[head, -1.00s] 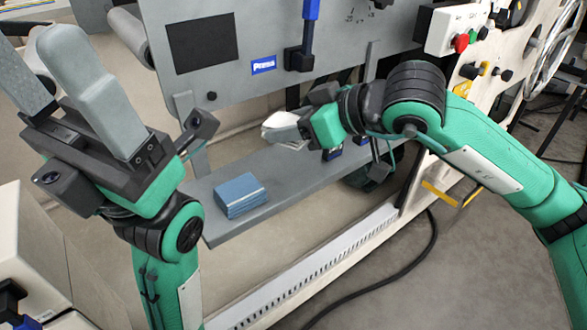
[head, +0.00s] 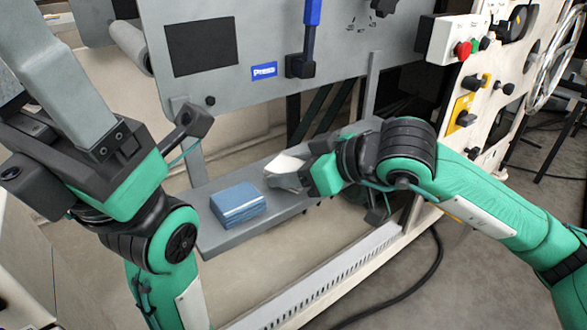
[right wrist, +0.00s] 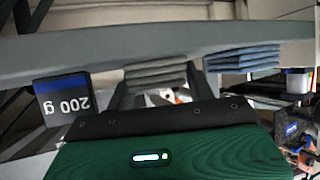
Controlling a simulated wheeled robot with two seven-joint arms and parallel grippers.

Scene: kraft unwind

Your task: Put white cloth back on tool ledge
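The white cloth (head: 286,165), a folded stack, is in my right gripper (head: 287,177) at the tool ledge (head: 225,240), right of the blue folded cloth (head: 238,203). In the right wrist view the white cloth (right wrist: 155,75) sits between the two dark fingers, against the ledge (right wrist: 60,52). Its level there matches the blue cloth (right wrist: 243,58), with a gap between the two stacks. I cannot tell whether its full weight rests on the ledge.
A block marked "200 g" (right wrist: 65,100) is on the other side of the white cloth in the right wrist view. The grey machine panel (head: 270,30) with a blue-handled lever (head: 308,35) rises behind the ledge. A control box (head: 455,42) is at the upper right.

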